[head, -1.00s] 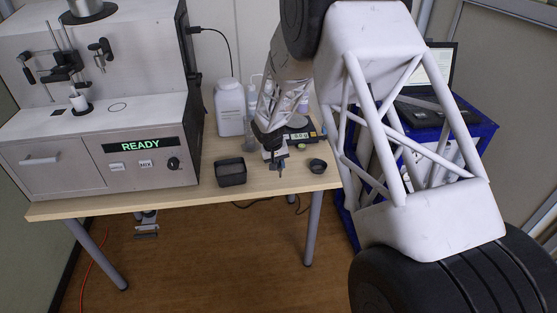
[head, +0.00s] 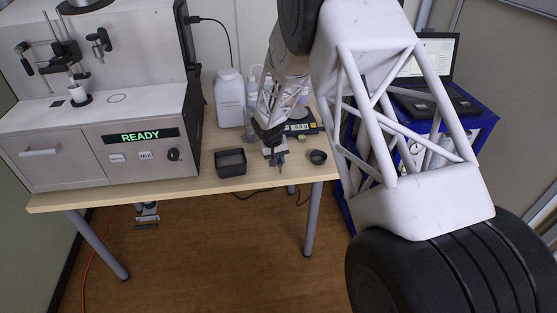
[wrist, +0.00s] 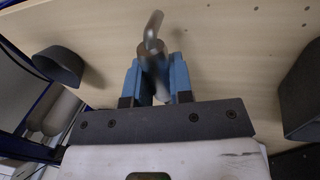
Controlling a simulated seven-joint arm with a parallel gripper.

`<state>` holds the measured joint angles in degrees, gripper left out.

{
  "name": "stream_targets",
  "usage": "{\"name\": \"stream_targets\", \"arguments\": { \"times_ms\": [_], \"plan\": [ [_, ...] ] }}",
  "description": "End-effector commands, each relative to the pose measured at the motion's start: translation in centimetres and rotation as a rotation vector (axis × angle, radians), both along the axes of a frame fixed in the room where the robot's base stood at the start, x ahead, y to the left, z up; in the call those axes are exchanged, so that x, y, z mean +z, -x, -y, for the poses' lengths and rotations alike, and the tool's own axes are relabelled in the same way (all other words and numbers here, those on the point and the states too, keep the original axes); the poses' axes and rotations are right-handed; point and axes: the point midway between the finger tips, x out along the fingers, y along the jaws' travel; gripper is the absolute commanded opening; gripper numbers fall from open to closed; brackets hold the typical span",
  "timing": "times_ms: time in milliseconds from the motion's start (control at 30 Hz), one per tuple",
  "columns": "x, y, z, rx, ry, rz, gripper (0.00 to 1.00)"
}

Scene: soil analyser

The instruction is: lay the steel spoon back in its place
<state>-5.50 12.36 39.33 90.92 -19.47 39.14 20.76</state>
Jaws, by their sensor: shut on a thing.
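My gripper (head: 281,163) is over the front part of the wooden table, between a dark open box and a small dark round cup. In the wrist view my gripper (wrist: 158,80) has its blue fingers closed on the steel spoon (wrist: 152,32). The spoon's bent, shiny metal end sticks out past the fingertips, above the tabletop. The rest of the spoon is blurred or hidden between the fingers. In the head view the spoon is too small to make out. I cannot tell which spot is the spoon's place.
The dark box (head: 230,163) stands left of my gripper and the round cup (head: 318,157) to its right. A white jar (head: 230,98), a squeeze bottle and a scale (head: 301,128) stand behind. The analyser (head: 120,140) fills the table's left. Bare table (head: 190,188) shows in front.

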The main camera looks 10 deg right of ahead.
Motion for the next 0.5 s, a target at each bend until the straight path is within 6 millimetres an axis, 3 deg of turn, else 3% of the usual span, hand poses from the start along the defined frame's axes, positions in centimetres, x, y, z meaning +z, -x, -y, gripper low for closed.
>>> {"name": "stream_targets", "arguments": {
  "times_ms": [500],
  "plan": [
    [-0.67,-0.01,0.0,0.0,0.0,0.0,0.0]
  ]
}}
